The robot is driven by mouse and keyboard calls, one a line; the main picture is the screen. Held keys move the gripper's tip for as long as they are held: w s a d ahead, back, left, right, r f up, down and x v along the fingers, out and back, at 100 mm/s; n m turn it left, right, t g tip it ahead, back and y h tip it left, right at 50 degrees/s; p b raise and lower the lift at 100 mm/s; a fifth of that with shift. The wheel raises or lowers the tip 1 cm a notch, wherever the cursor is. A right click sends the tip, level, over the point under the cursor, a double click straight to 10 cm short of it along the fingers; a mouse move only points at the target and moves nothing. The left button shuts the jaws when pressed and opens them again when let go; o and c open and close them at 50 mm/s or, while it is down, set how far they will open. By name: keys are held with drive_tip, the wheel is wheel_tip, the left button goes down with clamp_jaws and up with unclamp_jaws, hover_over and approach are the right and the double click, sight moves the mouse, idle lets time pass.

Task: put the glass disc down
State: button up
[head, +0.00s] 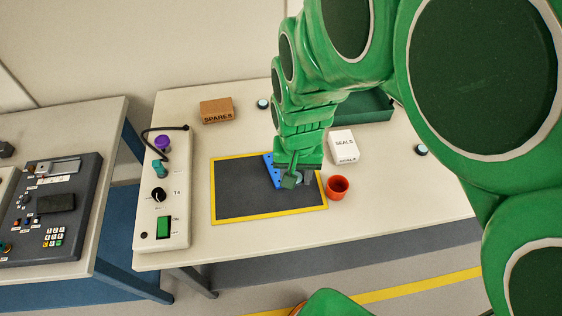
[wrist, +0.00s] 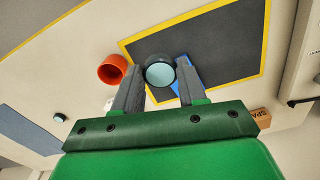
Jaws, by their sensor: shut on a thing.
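The glass disc (wrist: 160,73), pale blue with a dark rim, is between the two fingers of my gripper (wrist: 158,85) in the wrist view. My gripper is shut on it. In the head view my gripper (head: 300,180) is over the right part of the dark mat (head: 240,192) with a yellow border, and mostly hides the disc. I cannot tell how high the disc is above the mat. A blue piece with holes (head: 271,172) lies on the mat just left of my gripper, partly hidden by it.
A red cup (head: 337,187) stands close right of my gripper. A white SEALS box (head: 342,146) and a green tray (head: 368,106) are behind. Other discs lie at the back (head: 262,104) and right (head: 421,150). A control box (head: 165,205) stands left; the mat's left part is clear.

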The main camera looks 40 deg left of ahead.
drive_tip(key=w+a+f, duration=0.2)
drive_tip(key=a, duration=0.1)
drive_tip(key=w+a+f, duration=0.5)
drive_tip(key=a+f, duration=0.1)
drive_tip(key=shift+w+a+f, duration=0.2)
drive_tip(key=shift+w+f, duration=0.05)
drive_tip(key=shift+w, duration=0.1)
drive_tip(key=shift+w+a+f, duration=0.25)
drive_tip(key=shift+a+f, duration=0.05)
drive_tip(key=shift+f, duration=1.75)
drive_tip(key=shift+f, duration=0.15)
drive_tip(key=o, duration=1)
